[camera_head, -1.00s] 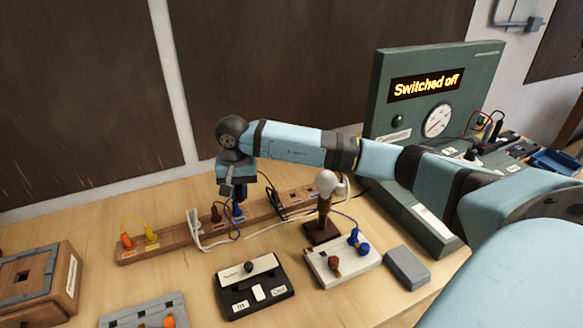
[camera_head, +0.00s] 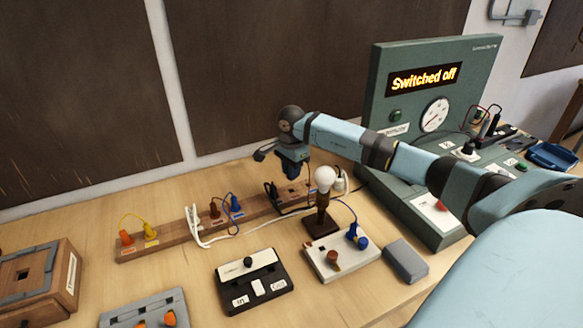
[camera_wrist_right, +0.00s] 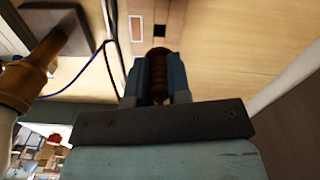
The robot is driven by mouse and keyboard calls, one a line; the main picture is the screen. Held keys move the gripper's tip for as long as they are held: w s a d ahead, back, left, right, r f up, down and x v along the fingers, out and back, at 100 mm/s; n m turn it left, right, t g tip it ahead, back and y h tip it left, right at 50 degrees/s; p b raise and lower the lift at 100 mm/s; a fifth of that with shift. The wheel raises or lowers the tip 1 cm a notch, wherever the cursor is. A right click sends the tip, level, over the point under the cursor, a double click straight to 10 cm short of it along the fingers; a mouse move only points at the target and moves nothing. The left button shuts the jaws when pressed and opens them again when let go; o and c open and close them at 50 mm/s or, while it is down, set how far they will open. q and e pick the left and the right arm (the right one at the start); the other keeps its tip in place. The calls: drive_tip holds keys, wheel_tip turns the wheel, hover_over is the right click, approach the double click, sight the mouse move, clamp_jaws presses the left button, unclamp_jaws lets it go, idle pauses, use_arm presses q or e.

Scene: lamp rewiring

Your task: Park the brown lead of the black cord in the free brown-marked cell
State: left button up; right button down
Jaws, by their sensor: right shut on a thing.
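My right gripper (camera_head: 292,176) is shut on a brown ribbed lead, pointing down above the right end of the wooden strip (camera_head: 178,237). In the right wrist view the brown lead (camera_wrist_right: 158,80) sits between the fingers. The lead's tip appears apart from the cell, but the gap is hard to judge. The black cord (camera_head: 272,190) shows at the strip's right end, partly below the gripper. My left gripper is not in view.
A brown plug (camera_head: 214,208) and a blue plug (camera_head: 235,204) stand in the strip. A lamp bulb (camera_head: 325,178) on a wooden stand is close right of the gripper. A white cord (camera_head: 225,238) loops in front. The green panel (camera_head: 390,60) reads "Switched off".

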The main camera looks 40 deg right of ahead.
drive_tip(key=shift+f+b, duration=1.15)
drive_tip(key=shift+f, duration=1)
drive_tip(key=shift+f+b, duration=0.55)
drive_tip(key=c, duration=1)
unclamp_jaws()
drive_tip(key=shift+r, duration=0.4)
wheel_tip(320, 180, up, 13)
drive_tip(key=shift+r+b, duration=0.1)
drive_tip(key=shift+b, duration=0.2)
